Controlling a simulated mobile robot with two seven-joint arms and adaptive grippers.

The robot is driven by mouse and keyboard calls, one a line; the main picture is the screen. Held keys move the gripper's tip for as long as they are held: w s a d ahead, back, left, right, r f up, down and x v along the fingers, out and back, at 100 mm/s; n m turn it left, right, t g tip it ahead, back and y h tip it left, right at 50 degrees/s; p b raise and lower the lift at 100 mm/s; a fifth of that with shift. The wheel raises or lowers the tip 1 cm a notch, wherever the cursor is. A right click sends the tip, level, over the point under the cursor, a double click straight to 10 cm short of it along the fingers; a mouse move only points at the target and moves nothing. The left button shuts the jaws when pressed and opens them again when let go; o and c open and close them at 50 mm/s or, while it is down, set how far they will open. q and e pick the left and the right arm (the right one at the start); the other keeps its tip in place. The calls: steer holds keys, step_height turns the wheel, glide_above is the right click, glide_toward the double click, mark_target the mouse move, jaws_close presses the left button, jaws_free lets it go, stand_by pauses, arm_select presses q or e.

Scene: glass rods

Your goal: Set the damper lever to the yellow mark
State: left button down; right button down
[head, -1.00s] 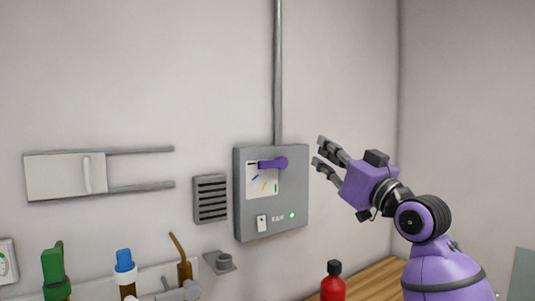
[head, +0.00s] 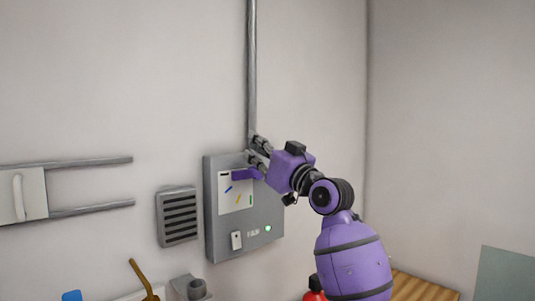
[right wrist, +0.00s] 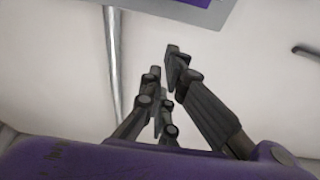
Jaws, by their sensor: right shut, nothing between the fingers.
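The grey damper box (head: 213,245) hangs on the wall. Its white panel (head: 226,205) bears a blue mark (head: 228,189), a yellow mark (head: 238,198) and a green mark (head: 250,199). The purple damper lever (head: 242,174) lies nearly level across the panel's upper part, above the yellow mark. My right gripper (head: 254,150) is shut and empty at the box's top right, close to the lever's right end, which it partly hides. I cannot tell whether they touch. In the right wrist view the fingers (right wrist: 164,65) show below the box, with purple at its top edge. My left gripper is out of view.
A grey conduit (head: 251,75) runs up the wall from the box. A vent (head: 179,216) is left of the box, and a sliding panel on rails (head: 85,163) is further left. A switch (head: 237,240) and green light (head: 268,228) are low on the box.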

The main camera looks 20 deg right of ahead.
mark_target(246, 174)
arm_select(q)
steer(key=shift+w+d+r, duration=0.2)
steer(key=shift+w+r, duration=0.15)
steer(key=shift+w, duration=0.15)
arm_select(e)
steer(key=w+f, duration=0.2)
steer(key=f, duration=0.1)
steer(key=shift+w+a+f, duration=0.15)
steer(key=shift+a, duration=0.2)
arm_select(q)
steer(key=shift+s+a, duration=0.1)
